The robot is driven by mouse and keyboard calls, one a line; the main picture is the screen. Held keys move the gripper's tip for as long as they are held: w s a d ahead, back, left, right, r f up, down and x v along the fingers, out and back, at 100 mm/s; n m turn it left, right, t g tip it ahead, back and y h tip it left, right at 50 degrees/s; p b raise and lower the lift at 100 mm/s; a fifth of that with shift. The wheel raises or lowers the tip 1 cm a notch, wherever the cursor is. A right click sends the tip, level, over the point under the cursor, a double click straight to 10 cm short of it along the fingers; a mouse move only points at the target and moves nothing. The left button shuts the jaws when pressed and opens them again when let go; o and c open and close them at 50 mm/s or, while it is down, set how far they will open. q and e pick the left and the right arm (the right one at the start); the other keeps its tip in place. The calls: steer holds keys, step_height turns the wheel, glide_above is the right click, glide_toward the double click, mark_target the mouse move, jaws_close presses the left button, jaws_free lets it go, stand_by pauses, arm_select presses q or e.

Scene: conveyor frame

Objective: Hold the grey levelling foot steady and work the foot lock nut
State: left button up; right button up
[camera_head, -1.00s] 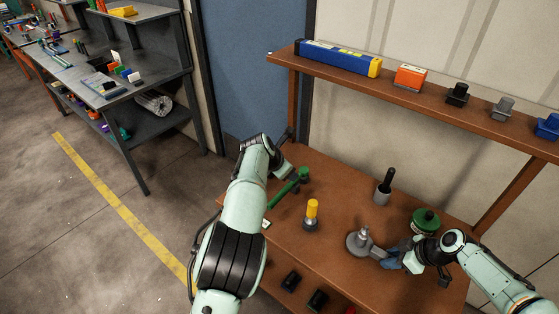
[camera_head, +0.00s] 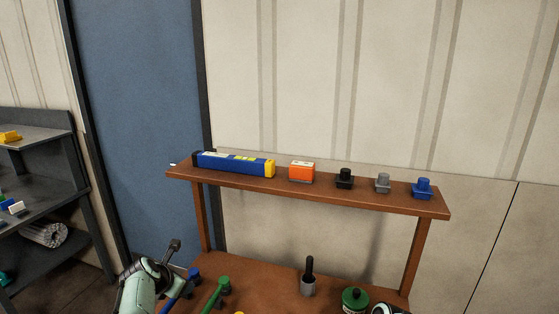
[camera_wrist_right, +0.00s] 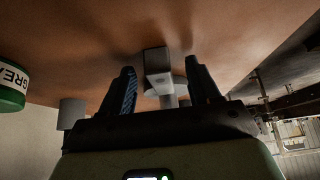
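In the right wrist view a grey block with a round grey stem (camera_wrist_right: 157,62), seemingly part of the levelling foot, sits between the two fingers of my right gripper (camera_wrist_right: 160,72). The fingers are apart, with a gap on each side of the block. The lock nut cannot be made out. My left arm (camera_head: 145,285) shows at the lower left.
A green-handled tool (camera_head: 216,292) and a blue one (camera_head: 182,288) are near my left arm. A grey cup with a black handle (camera_head: 308,287) and a green tin (camera_head: 355,300) stand on the brown bench. The shelf (camera_head: 230,181) holds a blue box (camera_head: 232,164) and several small parts.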

steer(key=v, duration=1.2)
steer(key=shift+a, duration=0.1)
